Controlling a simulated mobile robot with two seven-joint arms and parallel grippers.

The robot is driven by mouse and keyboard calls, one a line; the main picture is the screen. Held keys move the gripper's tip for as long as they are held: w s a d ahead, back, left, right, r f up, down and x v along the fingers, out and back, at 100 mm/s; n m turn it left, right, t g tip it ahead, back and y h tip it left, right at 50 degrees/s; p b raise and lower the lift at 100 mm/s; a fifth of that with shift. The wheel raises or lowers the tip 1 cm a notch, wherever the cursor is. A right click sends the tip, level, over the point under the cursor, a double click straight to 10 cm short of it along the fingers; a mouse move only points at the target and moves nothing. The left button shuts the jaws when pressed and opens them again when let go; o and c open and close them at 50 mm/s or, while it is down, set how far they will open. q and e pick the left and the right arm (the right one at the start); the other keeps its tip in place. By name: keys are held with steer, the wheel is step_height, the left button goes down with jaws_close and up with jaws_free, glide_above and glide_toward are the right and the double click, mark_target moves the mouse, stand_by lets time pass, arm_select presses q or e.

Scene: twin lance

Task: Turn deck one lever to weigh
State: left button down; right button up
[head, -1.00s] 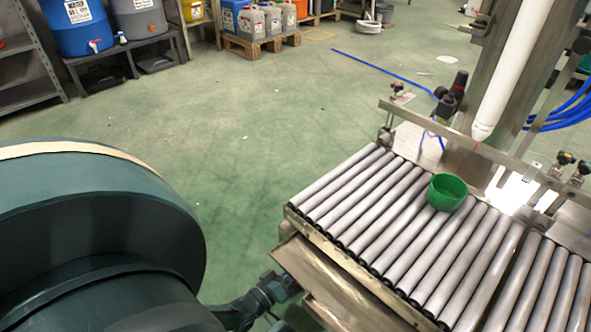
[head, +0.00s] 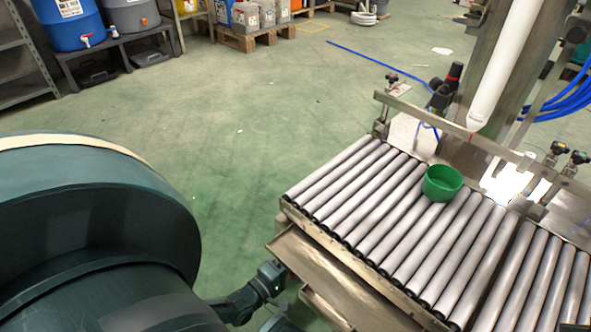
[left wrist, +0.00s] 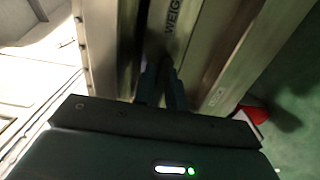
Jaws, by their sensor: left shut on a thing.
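In the left wrist view, my left gripper (left wrist: 162,88) has its two dark fingers close together beside a metal frame. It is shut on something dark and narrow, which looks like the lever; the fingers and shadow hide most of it. A label reading "WEIG" (left wrist: 173,27), its end cut off, is on the metal strip just beyond the fingers. In the head view, a dark part of my left arm shows at the lower middle, beside the roller deck (head: 345,190); the fingertips and lever cannot be made out there. My right gripper is in neither view.
A green cup (head: 442,184) stands on the rollers. A metal rail (head: 470,135) and a white pipe (head: 505,65) stand behind. Blue hose (head: 375,68) lies on the floor. A red object (left wrist: 250,113) shows at right in the left wrist view. The green floor at left is open.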

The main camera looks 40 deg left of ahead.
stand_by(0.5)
arm_select(q)
steer(key=c, duration=1.4)
jaws_free()
steer(key=shift+c, duration=0.2)
